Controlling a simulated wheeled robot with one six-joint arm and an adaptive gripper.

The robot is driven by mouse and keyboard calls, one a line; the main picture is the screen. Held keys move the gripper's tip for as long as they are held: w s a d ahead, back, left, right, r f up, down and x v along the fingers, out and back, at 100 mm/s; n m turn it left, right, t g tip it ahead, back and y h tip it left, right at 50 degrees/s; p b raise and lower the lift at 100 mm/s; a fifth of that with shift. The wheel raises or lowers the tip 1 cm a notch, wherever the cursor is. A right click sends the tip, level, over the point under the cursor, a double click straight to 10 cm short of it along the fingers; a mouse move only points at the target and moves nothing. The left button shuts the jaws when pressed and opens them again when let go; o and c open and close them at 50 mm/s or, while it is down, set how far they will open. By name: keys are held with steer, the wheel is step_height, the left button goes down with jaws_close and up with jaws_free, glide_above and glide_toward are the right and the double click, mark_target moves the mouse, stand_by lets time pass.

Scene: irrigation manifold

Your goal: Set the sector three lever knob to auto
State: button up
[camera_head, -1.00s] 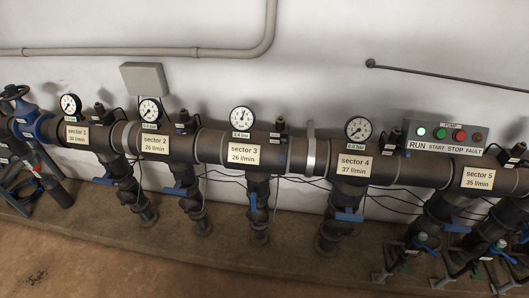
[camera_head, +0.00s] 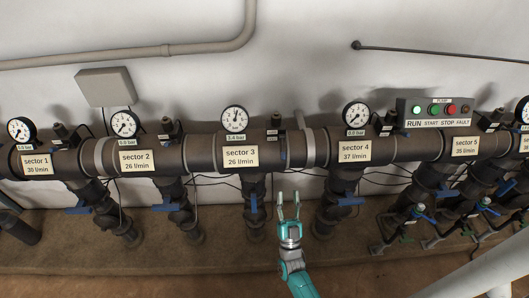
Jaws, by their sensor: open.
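The sector 3 label (camera_head: 241,156) is on the dark manifold pipe (camera_head: 205,150), mid-picture. A small black fitting (camera_head: 275,123) stands on the pipe right of the sector 3 gauge, with a small blue part (camera_head: 283,155) below it. I cannot make out the knob's setting or any auto mark at this size. A blue lever handle (camera_head: 254,203) hangs upright on the sector 3 down pipe. My gripper (camera_head: 288,201) is open and empty, its fingers pointing up the picture. It appears below the manifold, between the sector 3 and sector 4 down pipes.
The sector 3 gauge (camera_head: 235,119) is above its label. The sector 4 down pipe (camera_head: 332,205) with its blue handle (camera_head: 350,201) is right of my gripper. Thin black cables run behind the pipes. A pump box (camera_head: 437,111) is on the wall at right.

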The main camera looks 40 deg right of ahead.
mark_target(284, 156)
steer(key=shift+m+h, duration=0.4)
steer(key=shift+h, duration=0.4)
steer(key=x, duration=0.4)
steer(key=w+x, duration=0.1)
steer(key=x, duration=0.4)
steer(key=f+x, duration=0.1)
steer(key=x, duration=0.3)
steer(key=shift+w, duration=0.4)
jaws_close()
